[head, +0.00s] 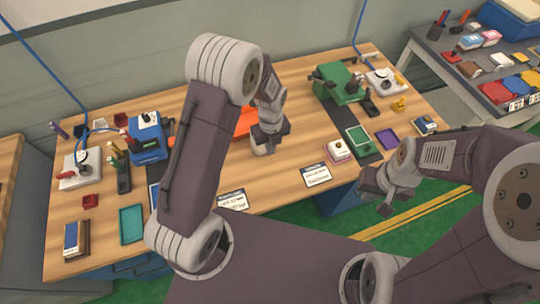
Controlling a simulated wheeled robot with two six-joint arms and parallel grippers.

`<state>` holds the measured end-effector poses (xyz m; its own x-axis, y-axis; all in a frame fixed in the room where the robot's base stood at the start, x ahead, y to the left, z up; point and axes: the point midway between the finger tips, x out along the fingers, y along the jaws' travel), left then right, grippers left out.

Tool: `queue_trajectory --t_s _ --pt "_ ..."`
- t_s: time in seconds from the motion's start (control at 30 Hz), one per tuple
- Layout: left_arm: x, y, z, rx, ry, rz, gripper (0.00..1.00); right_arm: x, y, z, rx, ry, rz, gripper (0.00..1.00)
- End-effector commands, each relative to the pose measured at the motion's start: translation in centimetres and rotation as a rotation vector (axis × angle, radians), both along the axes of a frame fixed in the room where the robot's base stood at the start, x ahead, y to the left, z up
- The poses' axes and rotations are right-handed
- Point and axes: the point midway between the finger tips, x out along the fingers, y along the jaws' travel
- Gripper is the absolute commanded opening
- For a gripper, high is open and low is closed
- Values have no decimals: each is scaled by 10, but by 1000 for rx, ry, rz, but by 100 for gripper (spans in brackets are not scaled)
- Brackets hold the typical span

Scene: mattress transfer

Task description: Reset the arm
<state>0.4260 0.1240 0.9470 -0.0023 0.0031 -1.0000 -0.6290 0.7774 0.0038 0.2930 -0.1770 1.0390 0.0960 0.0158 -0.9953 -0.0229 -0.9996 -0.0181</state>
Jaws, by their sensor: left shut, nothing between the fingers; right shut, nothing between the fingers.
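My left arm (195,150) rises from my base and bends over at its elbow. Its gripper (262,149) points down over the middle of the wooden table, shut and empty. I cannot tell whether its tips touch the table. My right arm (448,152) comes in from the right. Its gripper (374,200) is shut and empty, in front of the table's near right edge and over the green floor. My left arm hides part of the table and some of what lies on it.
The wooden table (285,185) holds a blue machine (148,140) at left and a green machine (338,82) at right. A white box (338,150) and a label card (316,175) lie near the front. A grey side table (455,75) stands at the right.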

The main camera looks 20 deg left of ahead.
Motion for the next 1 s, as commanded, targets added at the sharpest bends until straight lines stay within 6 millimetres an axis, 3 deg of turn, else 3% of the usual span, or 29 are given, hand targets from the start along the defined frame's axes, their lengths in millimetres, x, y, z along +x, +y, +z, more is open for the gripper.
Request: queue_trajectory --t_s 0.4,0.47,0.53,0.6,0.7,0.8,1.0 --pt "1 2 5 -1 -3 6 0 0 0 0 0 0 0 0" --pt "9 5 16 -6 -34 17 0 0 0 0 0 0 0 0" --pt "17 13 43 -14 -89 42 0 0 0 0 0 0 0 0" --pt "6 26 71 -21 -128 87 0 0 0 0 0 0 0 0" --pt "-27 42 97 -50 -156 430 0 0 0 0 0 0 0 0" --pt "-57 50 106 -82 -153 818 0 0 0 0 0 0 0 0" --pt "-113 56 102 -123 -91 1659 0 0 0 0 0 0 0 0"
